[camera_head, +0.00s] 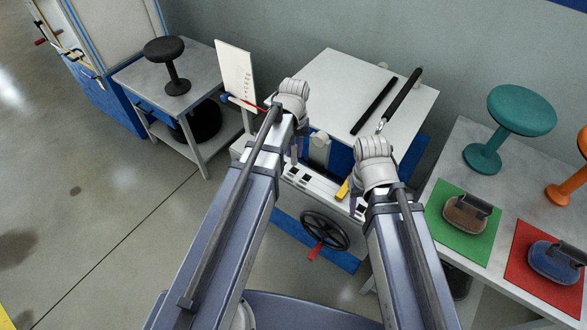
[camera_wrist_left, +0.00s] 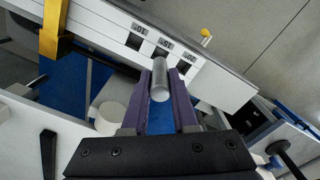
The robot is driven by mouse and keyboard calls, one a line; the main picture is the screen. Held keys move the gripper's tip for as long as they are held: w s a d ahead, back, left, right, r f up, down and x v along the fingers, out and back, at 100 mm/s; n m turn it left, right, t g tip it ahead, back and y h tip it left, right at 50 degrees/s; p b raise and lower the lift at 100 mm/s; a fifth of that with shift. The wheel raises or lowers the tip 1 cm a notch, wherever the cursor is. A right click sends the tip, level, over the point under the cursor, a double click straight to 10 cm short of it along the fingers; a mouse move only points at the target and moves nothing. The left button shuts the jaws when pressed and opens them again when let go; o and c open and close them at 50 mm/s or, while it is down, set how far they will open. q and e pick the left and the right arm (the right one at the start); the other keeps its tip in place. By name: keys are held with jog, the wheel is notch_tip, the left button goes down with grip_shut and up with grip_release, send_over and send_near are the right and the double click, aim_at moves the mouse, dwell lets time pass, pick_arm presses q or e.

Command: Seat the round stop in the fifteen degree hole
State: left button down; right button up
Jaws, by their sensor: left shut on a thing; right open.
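The round stop (camera_wrist_left: 160,78), a grey metal cylinder, is held between the purple fingers of my left gripper (camera_wrist_left: 160,97), which is shut on it. In the left wrist view its far end overlaps the edge of a white panel (camera_wrist_left: 110,22) with a row of dark square holes under small labels. In the head view my left gripper (camera_head: 295,154) is over the machine's front. My right gripper (camera_head: 354,198) is open near the panel's right end.
A yellow part (camera_head: 343,189) stands by the panel between the grippers. A black handwheel (camera_head: 325,231) is on the front. Two black rods (camera_head: 372,106) lie on the white top. Side tables hold a black stool (camera_head: 166,52), a teal stool (camera_head: 519,108), and green and red mats.

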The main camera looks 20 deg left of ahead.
aim_at(294, 163)
pick_arm(q)
jog(key=shift+f+b, duration=2.7)
jog(key=shift+f, duration=0.6)
jog(key=shift+r, duration=0.15)
jog(key=c, duration=1.2)
grip_release()
jog(key=shift+f, duration=0.2)
jog(key=o, duration=0.5)
jog(key=shift+r, duration=0.15)
notch_tip(294, 163, up, 12)
jog(key=p, duration=1.2)
jog(key=shift+r, duration=0.1)
jog(key=s+d+m, duration=0.2)
jog(key=s+d, duration=0.1)
jog(key=s, duration=0.1)
jog(key=s+d+m, duration=0.2)
jog(key=s+d, duration=0.2)
jog(key=s, duration=0.1)
jog(key=s+d+m+y, duration=0.1)
jog(key=s+d+m, duration=0.1)
jog(key=s, duration=0.3)
jog(key=shift+s+d+m, duration=0.2)
jog(key=shift+d+m, duration=0.1)
jog(key=shift+d, duration=0.5)
